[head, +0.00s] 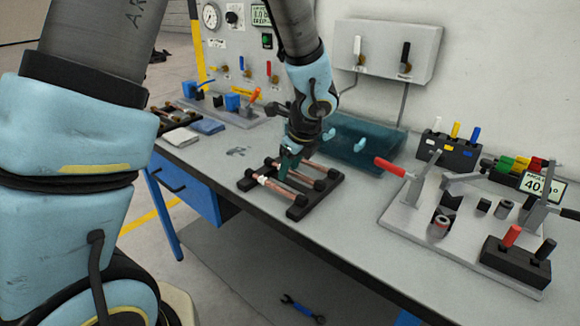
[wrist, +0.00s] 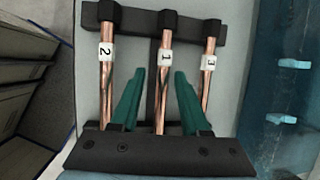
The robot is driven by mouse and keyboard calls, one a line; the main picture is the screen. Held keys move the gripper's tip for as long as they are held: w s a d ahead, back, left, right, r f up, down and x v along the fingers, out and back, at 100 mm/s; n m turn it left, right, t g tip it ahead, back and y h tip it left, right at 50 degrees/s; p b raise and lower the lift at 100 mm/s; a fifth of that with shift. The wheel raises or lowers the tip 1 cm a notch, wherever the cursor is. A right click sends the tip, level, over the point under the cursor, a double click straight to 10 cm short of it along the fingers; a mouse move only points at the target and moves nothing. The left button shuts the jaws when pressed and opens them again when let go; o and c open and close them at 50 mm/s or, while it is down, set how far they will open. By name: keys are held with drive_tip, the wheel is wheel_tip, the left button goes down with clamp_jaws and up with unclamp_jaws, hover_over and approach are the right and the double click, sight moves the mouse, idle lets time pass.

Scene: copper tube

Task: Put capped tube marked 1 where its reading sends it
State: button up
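Three copper tubes with black end caps lie side by side in a black rack (head: 298,211). In the wrist view, the tube marked 1 (wrist: 163,87) is in the middle, the tube marked 2 (wrist: 105,75) is to its left, and the tube marked 3 (wrist: 207,80) is to its right. My gripper (wrist: 160,76) is open, with one teal finger on each side of tube 1 and gaps between. In the head view, my gripper (head: 289,165) is low over the rack and hides part of the tubes.
A teal translucent box (head: 362,142) stands behind the rack. A wall box (head: 385,48) carries a white and a black lever. A fixture plate (head: 405,222) with a red-handled lever and a display reading 40 is at right. Gauge panel and clamps are at back left. Bench front is clear.

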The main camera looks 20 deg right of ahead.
drive_tip(key=shift+s+d+r, duration=0.1)
drive_tip(key=shift+s+r, duration=0.05)
drive_tip(key=shift+r, duration=0.45)
drive_tip(key=v, duration=1.1)
